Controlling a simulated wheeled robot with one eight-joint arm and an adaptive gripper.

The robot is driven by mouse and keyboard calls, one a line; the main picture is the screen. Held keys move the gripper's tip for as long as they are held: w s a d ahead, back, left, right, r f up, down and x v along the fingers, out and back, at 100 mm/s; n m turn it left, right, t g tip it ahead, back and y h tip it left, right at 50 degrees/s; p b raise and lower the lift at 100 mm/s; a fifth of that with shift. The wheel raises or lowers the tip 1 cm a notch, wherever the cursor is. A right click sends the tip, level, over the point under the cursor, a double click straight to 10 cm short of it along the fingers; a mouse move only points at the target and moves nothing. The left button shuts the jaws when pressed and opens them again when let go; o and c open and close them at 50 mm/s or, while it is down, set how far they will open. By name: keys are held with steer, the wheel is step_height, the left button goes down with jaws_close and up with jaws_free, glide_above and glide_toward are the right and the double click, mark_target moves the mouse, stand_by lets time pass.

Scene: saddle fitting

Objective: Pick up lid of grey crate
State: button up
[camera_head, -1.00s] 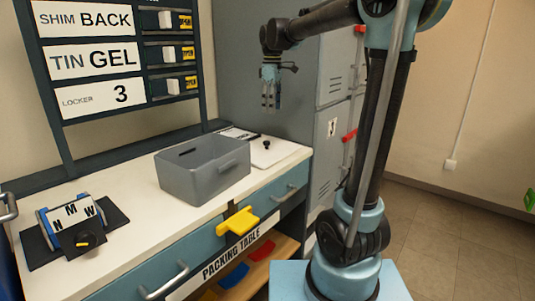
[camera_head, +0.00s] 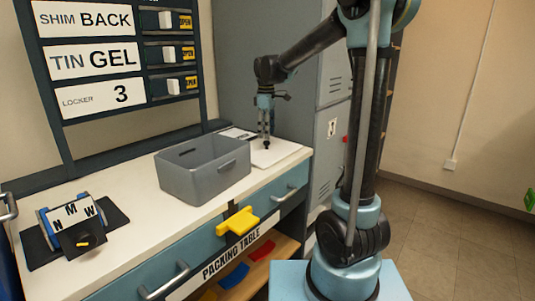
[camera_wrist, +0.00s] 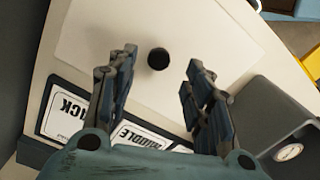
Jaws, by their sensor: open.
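The lid (camera_head: 285,153) is a flat pale panel with a small black knob, lying on the white table to the right of the grey crate (camera_head: 205,180). In the wrist view the lid (camera_wrist: 205,30) fills the upper middle and its round black knob (camera_wrist: 158,59) shows between my fingers. My gripper (camera_head: 264,142) points down over the lid, its fingertips close to the knob. In the wrist view my gripper (camera_wrist: 160,64) is open, with a gap on each side of the knob. The crate is open-topped and shows at the right (camera_wrist: 272,115).
Label cards (camera_wrist: 140,138) lie beside the lid, one reading "MIDDLE". A black stand with N, M, W tiles (camera_head: 72,222) sits at the table's left. A yellow handle (camera_head: 238,221) juts from the front. Grey lockers (camera_head: 330,140) stand behind my arm.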

mark_target(267, 142)
steer(key=shift+f, duration=2.95)
steer(key=shift+c, duration=0.6)
jaws_close()
